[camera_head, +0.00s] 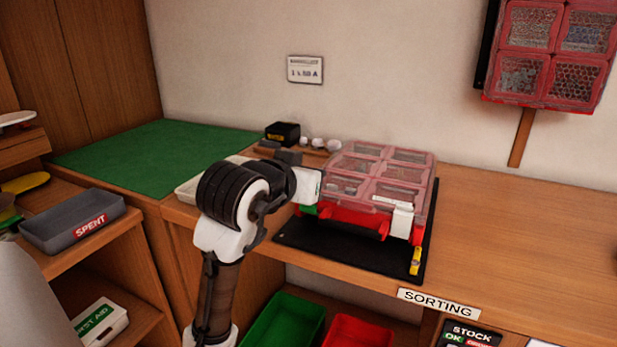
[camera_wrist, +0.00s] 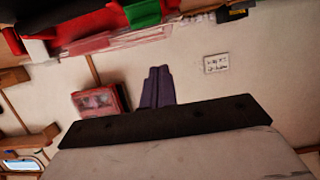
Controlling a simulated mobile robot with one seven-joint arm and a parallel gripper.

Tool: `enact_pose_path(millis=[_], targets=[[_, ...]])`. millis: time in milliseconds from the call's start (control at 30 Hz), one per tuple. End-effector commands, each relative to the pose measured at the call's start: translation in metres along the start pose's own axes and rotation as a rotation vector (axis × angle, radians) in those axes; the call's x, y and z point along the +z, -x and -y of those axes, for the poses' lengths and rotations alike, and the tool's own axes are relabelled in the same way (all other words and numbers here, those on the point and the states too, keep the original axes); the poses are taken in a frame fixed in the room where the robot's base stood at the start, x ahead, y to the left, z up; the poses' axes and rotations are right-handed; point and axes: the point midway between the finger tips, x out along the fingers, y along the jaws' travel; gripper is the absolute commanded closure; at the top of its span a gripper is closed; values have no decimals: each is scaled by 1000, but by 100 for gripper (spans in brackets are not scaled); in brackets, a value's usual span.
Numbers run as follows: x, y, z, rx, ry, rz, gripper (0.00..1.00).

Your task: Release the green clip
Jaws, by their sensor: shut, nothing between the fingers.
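The case (camera_head: 345,219) is red with a clear, compartmented lid that looks down. It lies on a black mat on the wooden bench. The green clip (camera_head: 308,209) is at the left end of its front edge, partly hidden by my arm. In the wrist view, the green clip (camera_wrist: 142,14) shows at the top edge, beside red parts of the case. Whether it is latched is too small to tell. My gripper (camera_wrist: 160,70) is shut and empty, its fingertips apart from the clip in the picture. Its fingers are hidden in the head view.
A white clip (camera_head: 402,219) is at the case's front right. A yellow item (camera_head: 415,261) lies on the mat (camera_head: 340,255). A black box (camera_head: 283,133) and small white items stand behind. Green and red bins (camera_head: 283,322) are below. The bench at right is clear.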

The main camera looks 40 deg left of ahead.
Motion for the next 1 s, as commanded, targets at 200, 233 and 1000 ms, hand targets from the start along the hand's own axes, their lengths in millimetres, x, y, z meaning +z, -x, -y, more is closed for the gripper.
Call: enact_pose_path(millis=[200, 233, 1000], targets=[[1, 45, -1, 1, -2, -2, 100], [2, 50, 0, 0, -2, -1, 100], [2, 70, -1, 3, 0, 2, 100]])
